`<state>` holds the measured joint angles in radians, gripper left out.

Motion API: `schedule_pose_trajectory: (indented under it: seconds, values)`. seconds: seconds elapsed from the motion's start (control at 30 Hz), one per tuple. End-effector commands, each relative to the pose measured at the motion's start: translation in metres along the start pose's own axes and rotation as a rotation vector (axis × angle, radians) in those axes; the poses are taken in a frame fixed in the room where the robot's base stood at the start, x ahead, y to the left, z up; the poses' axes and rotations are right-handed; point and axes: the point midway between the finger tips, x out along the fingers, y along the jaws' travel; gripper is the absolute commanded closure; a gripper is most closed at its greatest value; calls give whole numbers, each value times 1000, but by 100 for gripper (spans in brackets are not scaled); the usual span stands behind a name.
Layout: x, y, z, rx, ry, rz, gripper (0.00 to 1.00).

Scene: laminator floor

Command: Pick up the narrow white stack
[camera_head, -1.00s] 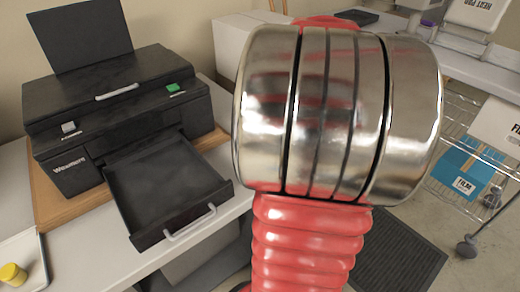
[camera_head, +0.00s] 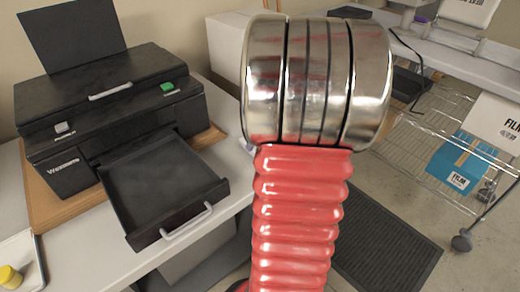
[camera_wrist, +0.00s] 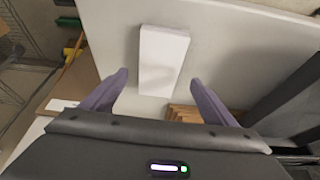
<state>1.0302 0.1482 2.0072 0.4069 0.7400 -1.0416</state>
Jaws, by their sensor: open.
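The narrow white stack (camera_wrist: 163,62) lies on a pale table top (camera_wrist: 235,50) in the wrist view, a long white block running away from me. My gripper (camera_wrist: 158,80) is open, with its two purple fingers spread on either side of the stack's near end in the picture. Nothing is between the fingertips that I can see gripped, and I cannot tell their height above the stack. In the head view my arm's metal joint and red sleeve cover the middle, and neither the gripper nor the stack can be made out.
A black laminator (camera_head: 110,105) with an extended tray (camera_head: 160,185) stands on the left table. A wire cart (camera_head: 415,150) holding a blue film box (camera_head: 465,160) is at right. A wooden item (camera_wrist: 185,113) lies near the stack. A dark mat (camera_head: 385,240) covers some floor.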

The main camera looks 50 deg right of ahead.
Motion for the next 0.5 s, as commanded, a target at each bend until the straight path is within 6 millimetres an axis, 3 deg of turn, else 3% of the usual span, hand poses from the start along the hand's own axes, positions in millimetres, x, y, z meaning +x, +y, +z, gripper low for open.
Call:
schedule_pose_trajectory:
  seconds: [0.27,0.5]
  values:
    - [8,0,0,0,-1,-2,20]
    - [38,1,1,1,-2,-3,20]
